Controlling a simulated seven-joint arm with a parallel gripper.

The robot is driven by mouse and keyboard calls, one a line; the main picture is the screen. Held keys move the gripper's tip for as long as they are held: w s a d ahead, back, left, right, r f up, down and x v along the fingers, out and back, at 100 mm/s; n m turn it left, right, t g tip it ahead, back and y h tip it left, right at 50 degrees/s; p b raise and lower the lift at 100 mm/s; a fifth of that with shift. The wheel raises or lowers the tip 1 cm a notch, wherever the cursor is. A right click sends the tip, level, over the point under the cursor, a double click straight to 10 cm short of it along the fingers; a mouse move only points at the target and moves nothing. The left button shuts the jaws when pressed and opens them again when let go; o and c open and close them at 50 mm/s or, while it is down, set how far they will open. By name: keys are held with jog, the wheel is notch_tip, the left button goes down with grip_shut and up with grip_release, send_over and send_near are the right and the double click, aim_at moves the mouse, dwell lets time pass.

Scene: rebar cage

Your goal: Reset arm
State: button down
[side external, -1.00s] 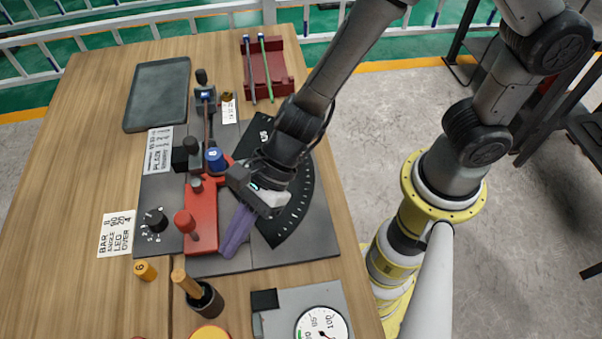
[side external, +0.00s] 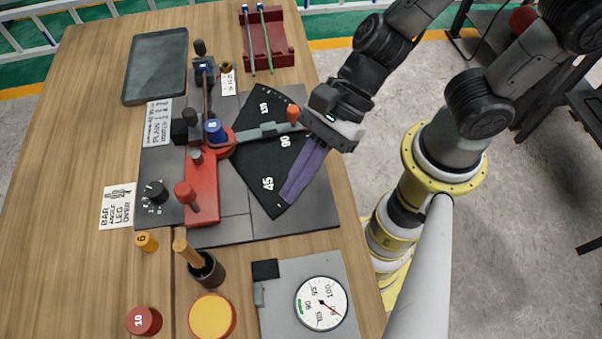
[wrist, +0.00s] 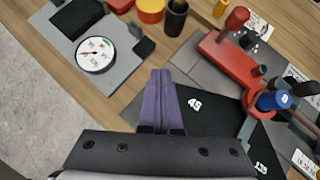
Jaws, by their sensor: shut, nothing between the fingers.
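My gripper (side external: 289,200) is shut and empty, its purple fingers together above the black angle dial near the 45 mark. In the wrist view my gripper (wrist: 160,76) points toward the table, with the dial's 45 to its right. The bending fixture has a red body (side external: 202,195) with a red-knobbed lever, a blue cap (side external: 215,132) marked 8, and a grey arm (side external: 268,131) ending in an orange knob (side external: 293,114). The grey arm lies across the black dial (side external: 262,160). A rod runs from the blue cap toward the back clamp.
A dark tray (side external: 156,66) and a maroon rack (side external: 266,43) with rods lie at the back. A round gauge (side external: 321,302), a dark cup (side external: 207,270), a yellow disc (side external: 212,317) and a red weight (side external: 144,321) are at the front. The wooden table's left side is clear.

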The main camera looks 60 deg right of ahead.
jog(key=w+d+r+n+t, duration=0.4)
jog(key=w+d+r, duration=0.1)
jog(key=d+r, duration=0.45)
jog(key=s+d+n+h, duration=0.2)
jog(key=d+n+h, duration=0.2)
jog(key=d+n, duration=0.4)
jog(key=s+d+r+n+h, duration=0.1)
jog(key=s+d+n+h, duration=0.2)
jog(key=d+n, duration=0.4)
jog(key=shift+s+d+r+n+h, duration=0.2)
jog(key=shift+s+d+n+h, duration=0.15)
jog(key=shift+d+h, duration=0.75)
jog(key=shift+d, duration=0.1)
